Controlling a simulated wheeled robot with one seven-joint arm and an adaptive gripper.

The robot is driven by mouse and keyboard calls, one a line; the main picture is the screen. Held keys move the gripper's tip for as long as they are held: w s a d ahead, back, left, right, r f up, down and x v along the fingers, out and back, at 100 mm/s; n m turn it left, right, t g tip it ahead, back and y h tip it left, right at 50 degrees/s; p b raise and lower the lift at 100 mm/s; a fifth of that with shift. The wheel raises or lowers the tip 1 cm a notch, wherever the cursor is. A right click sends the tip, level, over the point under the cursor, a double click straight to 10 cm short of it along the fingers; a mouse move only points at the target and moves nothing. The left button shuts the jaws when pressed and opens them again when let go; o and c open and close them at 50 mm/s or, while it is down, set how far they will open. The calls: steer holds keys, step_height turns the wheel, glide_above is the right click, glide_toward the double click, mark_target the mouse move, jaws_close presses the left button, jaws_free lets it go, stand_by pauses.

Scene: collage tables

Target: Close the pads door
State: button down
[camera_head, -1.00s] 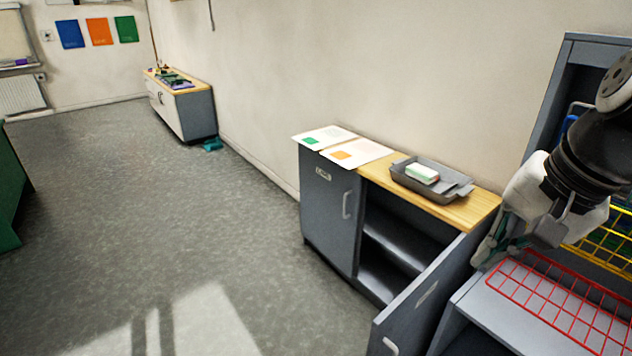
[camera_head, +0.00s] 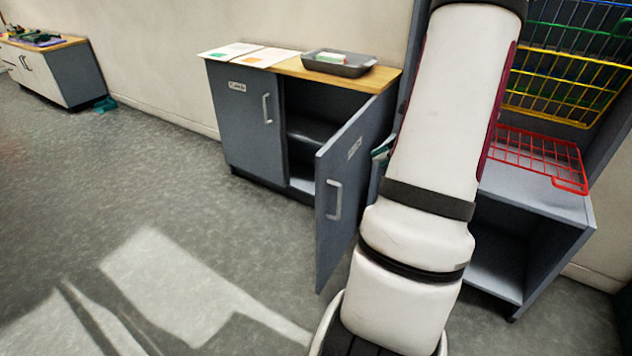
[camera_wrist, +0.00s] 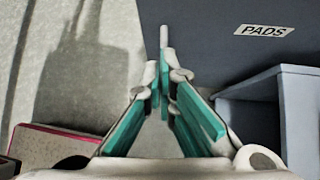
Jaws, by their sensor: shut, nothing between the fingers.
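The pads door (camera_head: 337,226) is a dark grey door standing open, swung out from the right half of the grey cabinet (camera_head: 246,125). Its outer face shows a handle (camera_head: 335,200) and a small label (camera_head: 355,147). In the wrist view the door (camera_wrist: 215,60) fills the upper middle, with its PADS label (camera_wrist: 264,30) readable. My gripper (camera_wrist: 163,85) is shut and empty, on the outer-face side of the door. A pale bar shows beyond its fingertips; contact cannot be told. In the head view my arm mostly hides the gripper, and only a bit of green shows.
A grey tray (camera_head: 339,66) and papers (camera_head: 247,54) lie on the cabinet top. To the right stands a grey shelf unit (camera_head: 535,196) with a red wire basket (camera_head: 540,155) and a yellow one (camera_head: 550,100). The floor left of the door is clear.

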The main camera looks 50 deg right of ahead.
steer(key=b, duration=0.3)
glide_toward(327, 174)
step_height(327, 174, down, 3)
steer(key=s, duration=0.1)
steer(key=shift+w+a+f+b, duration=0.1)
steer(key=shift+w+b, duration=0.1)
steer(key=shift+w, duration=0.5)
steer(key=shift+w+a+f+b, duration=0.1)
steer(key=shift+w+a+b, duration=0.1)
steer(key=shift+w, duration=0.5)
steer(key=shift+w+a+b, duration=0.1)
steer(key=shift+w+b, duration=0.1)
steer(key=shift+w, duration=0.45)
